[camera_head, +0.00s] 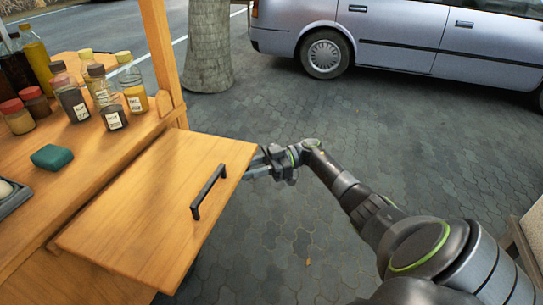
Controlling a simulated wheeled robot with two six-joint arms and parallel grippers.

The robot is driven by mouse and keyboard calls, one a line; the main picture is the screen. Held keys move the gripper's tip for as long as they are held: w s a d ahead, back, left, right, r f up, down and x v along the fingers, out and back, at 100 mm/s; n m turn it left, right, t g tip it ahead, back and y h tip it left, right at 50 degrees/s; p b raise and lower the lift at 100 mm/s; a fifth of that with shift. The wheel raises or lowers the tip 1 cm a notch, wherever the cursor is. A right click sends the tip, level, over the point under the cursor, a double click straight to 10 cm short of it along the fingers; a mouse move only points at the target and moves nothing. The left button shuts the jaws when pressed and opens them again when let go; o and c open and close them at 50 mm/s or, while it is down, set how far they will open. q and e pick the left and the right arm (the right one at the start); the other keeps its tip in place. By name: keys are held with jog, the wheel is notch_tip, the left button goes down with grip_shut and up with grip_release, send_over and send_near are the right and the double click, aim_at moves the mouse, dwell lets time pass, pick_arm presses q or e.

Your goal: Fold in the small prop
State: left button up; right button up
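No small prop can be made out; any prop under the wooden flap (150,215) is hidden by its top. The flap juts out level from the cart's counter and has a dark bar handle (208,192) on top. My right gripper (257,164) is at the flap's far right edge, with its fingers pointing left toward the underside. The flap edge hides the fingertips, so I cannot tell whether they are apart or hold something. My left gripper is out of view.
The counter holds several bottles and jars (75,105), a green sponge-like block (52,157) and a dark tray (14,198). A wooden post (160,50) rises at the counter's corner. A tree trunk (208,45) and silver car (400,35) stand beyond clear paving.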

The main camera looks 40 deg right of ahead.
pick_arm(q)
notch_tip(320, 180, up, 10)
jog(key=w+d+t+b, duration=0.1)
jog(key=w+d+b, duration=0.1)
jog(key=b, duration=0.3)
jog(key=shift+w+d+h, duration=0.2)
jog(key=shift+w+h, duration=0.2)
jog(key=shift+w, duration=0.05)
pick_arm(e)
jog(key=v, duration=1.6)
jog(key=shift+d, duration=0.3)
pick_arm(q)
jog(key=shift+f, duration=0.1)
pick_arm(e)
jog(key=shift+s, duration=0.1)
